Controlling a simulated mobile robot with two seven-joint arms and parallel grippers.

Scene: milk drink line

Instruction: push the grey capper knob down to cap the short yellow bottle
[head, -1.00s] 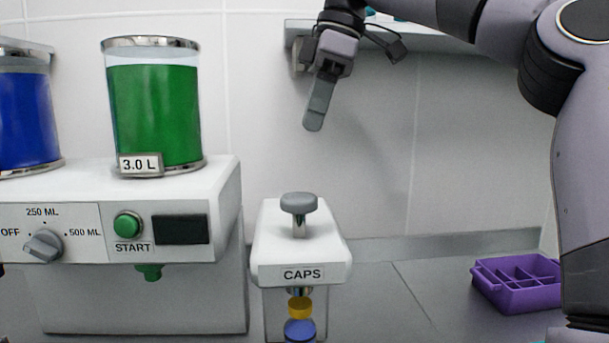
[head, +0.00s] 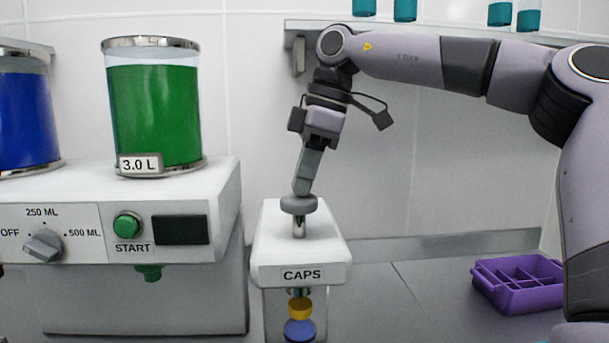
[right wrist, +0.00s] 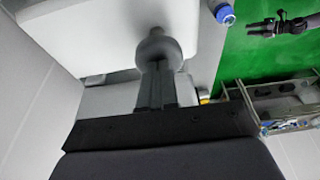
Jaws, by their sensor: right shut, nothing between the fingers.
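The grey capper knob (head: 299,204) stands up on its metal stem on top of the white capper marked CAPS (head: 300,272). My right gripper (head: 301,188) is shut and empty, pointing down, with its fingertips at the top of the knob. In the right wrist view the fingers (right wrist: 156,84) reach the round knob (right wrist: 158,46); contact or a tiny gap cannot be told. Below the capper head a yellow piece (head: 300,307) shows above a blue piece (head: 299,330). I cannot make out the short yellow bottle. A dark gripper, seemingly my left (right wrist: 268,26), is small in the right wrist view.
Left of the capper stands the white dispenser (head: 215,185) with a green tank (head: 155,115) and a blue tank (head: 28,115). A purple divided tray (head: 518,285) lies at the right. The counter between capper and tray is clear. A shelf with teal items runs behind my arm.

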